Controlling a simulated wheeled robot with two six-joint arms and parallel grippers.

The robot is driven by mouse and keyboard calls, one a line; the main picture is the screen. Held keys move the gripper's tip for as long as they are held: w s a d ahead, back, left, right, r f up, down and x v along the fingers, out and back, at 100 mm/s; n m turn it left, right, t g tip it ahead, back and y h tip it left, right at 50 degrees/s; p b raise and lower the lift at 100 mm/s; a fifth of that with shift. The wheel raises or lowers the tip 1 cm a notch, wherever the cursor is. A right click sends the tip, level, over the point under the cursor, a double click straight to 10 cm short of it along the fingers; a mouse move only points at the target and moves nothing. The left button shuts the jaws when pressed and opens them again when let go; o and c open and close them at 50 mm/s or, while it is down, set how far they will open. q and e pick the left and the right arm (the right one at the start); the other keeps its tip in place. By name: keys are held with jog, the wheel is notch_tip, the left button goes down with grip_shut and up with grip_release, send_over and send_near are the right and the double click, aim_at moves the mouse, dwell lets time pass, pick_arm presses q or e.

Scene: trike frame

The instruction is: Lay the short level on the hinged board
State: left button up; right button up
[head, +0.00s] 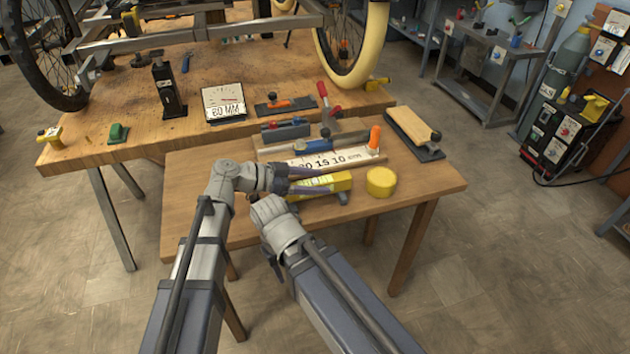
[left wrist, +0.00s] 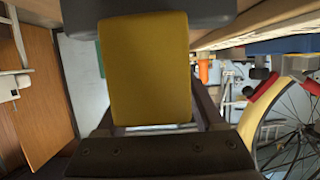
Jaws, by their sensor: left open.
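The yellow bar that looks like the short level (head: 338,181) lies near the front of the small wooden table, on grey supports. A light wooden board on a dark base, apparently the hinged board (head: 408,125), lies at the table's right back.
A yellow round tub (head: 381,181) stands just right of the level. Behind it is a pale board with a printed scale (head: 350,158), blue and grey tools and an orange upright piece (head: 375,137). The table's right front (head: 430,185) is bare.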

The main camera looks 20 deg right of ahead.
pick_arm(q)
jog(key=p+v, duration=0.3)
jog(key=v, duration=0.9)
jog(key=shift+p, duration=0.4)
jog(key=shift+s, duration=0.15)
